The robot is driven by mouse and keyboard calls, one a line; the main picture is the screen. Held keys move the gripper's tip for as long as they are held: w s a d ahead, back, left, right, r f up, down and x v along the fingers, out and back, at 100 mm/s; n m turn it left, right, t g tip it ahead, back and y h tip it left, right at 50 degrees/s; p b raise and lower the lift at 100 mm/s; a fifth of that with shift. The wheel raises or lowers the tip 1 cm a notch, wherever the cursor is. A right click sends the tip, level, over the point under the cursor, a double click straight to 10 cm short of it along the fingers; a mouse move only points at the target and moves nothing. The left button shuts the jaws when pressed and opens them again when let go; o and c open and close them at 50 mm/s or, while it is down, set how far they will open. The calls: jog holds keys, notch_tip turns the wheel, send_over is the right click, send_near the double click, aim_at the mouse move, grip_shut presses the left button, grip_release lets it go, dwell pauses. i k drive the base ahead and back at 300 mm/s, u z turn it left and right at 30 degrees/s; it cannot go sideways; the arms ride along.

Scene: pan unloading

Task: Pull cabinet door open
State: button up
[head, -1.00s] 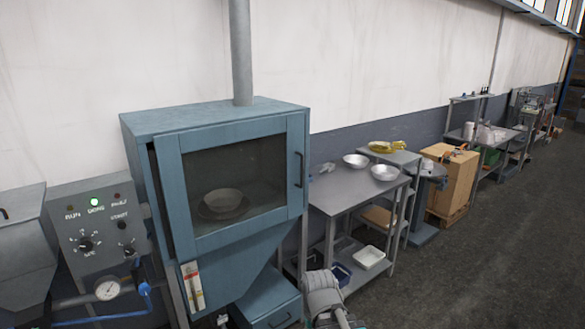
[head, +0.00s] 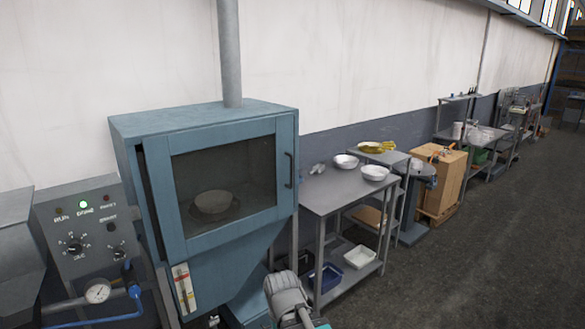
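The blue cabinet (head: 205,121) stands at left centre in the head view. Its door (head: 158,215) has a blue frame around a dark glass window. A dark vertical handle (head: 289,170) is on the door's right side. The door looks shut on the handle side, and a dark gap shows along its left edge. A round pan (head: 214,201) shows through the glass. A grey link of my arm shows at the bottom edge, below and in front of the cabinet's right side. My gripper is not in view, and nothing is seen touching the handle.
A grey control panel (head: 82,238) with a lit green lamp and a gauge (head: 97,291) is left of the cabinet. A metal table (head: 336,193) with two bowls stands to its right. Open floor (head: 470,260) lies at the right.

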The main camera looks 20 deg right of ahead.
aim_at(157, 150)
jog(key=u, duration=0.05)
jog(key=i, duration=1)
jog(key=z, duration=0.05)
